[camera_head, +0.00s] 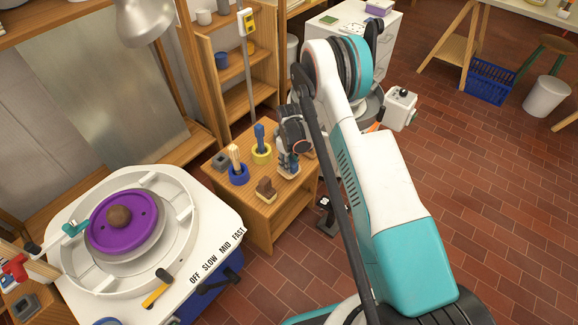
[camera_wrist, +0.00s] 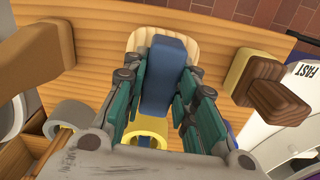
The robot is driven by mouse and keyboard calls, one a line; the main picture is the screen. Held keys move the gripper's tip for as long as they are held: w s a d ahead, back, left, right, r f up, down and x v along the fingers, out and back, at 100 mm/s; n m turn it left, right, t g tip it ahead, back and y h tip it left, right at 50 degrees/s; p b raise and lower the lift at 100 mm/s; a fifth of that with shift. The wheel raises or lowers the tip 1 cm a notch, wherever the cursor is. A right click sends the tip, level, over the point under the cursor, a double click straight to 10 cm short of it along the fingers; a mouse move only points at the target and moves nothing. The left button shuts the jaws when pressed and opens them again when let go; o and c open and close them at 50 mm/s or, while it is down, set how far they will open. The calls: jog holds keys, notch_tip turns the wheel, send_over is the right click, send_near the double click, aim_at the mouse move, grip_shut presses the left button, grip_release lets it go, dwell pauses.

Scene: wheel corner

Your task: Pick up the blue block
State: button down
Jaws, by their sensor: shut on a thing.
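The blue block (camera_wrist: 161,75) stands between the fingers of my gripper (camera_wrist: 160,95) in the wrist view, with its top facing the camera. The teal finger pads press on it from both sides, so my gripper is shut on it. A pale rounded pad (camera_wrist: 140,38) shows behind and beneath the block. I cannot tell whether the block touches it or hangs just above. In the head view my gripper (camera_head: 287,163) points down over the right part of the small wooden table (camera_head: 262,222). The block is mostly hidden there by the fingers.
The pottery wheel (camera_head: 123,222) stands at left. Tiled floor lies right.

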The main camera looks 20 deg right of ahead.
notch_tip(320, 180, up, 16)
jog(key=p, duration=0.5)
jog(key=shift+r, duration=0.15)
